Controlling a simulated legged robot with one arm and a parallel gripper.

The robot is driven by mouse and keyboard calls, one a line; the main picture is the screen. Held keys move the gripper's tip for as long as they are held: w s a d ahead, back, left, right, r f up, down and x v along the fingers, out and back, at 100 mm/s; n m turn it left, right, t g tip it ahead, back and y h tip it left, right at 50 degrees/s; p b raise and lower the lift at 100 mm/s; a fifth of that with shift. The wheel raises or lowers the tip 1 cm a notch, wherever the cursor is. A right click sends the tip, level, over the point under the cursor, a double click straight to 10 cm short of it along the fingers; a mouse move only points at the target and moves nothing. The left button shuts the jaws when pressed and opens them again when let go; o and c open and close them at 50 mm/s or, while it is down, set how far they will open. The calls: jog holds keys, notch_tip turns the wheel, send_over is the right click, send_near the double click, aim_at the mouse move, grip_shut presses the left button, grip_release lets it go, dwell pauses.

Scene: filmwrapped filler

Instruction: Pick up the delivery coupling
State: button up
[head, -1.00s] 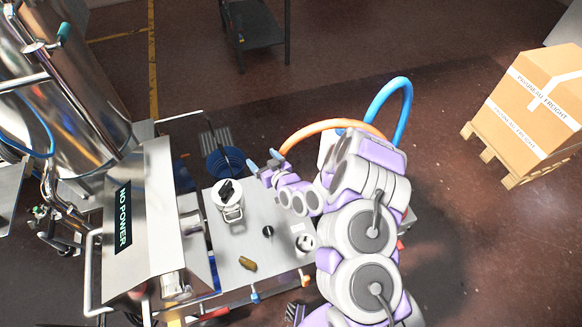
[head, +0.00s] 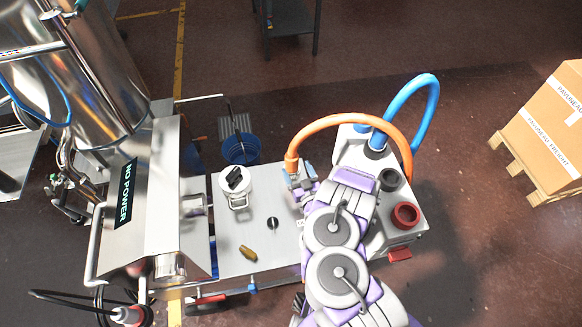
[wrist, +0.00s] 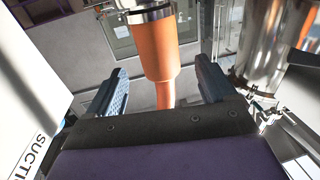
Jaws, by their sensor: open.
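The orange hose (head: 345,119) arches from a white pump unit and hangs down at its left end. That end, which looks like the delivery coupling (head: 291,162), has an orange sleeve; no label on it is readable. In the wrist view the orange sleeve (wrist: 160,50) with a metal collar (wrist: 150,13) stands between and beyond the fingers. My gripper (head: 298,178) is open beside the hose end, its two blue-padded fingers apart. It also shows in the wrist view (wrist: 160,80), with gaps on both sides of the sleeve. My arm hides part of the bench.
The white pump unit (head: 348,150) has a blue hose (head: 428,95) and a red port (head: 406,214). A steel bench (head: 235,262) holds a white lidded canister (head: 237,184), a black knob (head: 273,223) and a brown piece (head: 248,253). A steel machine (head: 165,200) stands left.

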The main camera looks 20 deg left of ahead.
aim_at(290, 155)
jog(key=shift+w+a+r, duration=0.15)
jog(key=shift+w+a, duration=0.1)
jog(key=shift+w, duration=0.6)
jog(key=w+a+b, duration=0.1)
jog(key=a, duration=0.1)
jog(key=w+a+b, duration=0.1)
jog(key=w+a, duration=0.1)
jog(key=shift+w+a+f, duration=0.2)
jog(key=shift+a, duration=0.15)
jog(key=shift+w+b, duration=0.2)
jog(key=shift+b, duration=0.15)
jog(key=shift+w+d+r, duration=0.1)
jog(key=shift+d+r, duration=0.15)
jog(key=shift+d, duration=0.15)
jog(key=shift+a+f, duration=0.15)
jog(key=shift+a, duration=0.3)
jog(key=c, duration=0.7)
jog(key=shift+d, duration=0.25)
jog(key=c, duration=0.6)
jog(key=shift+c, duration=0.6)
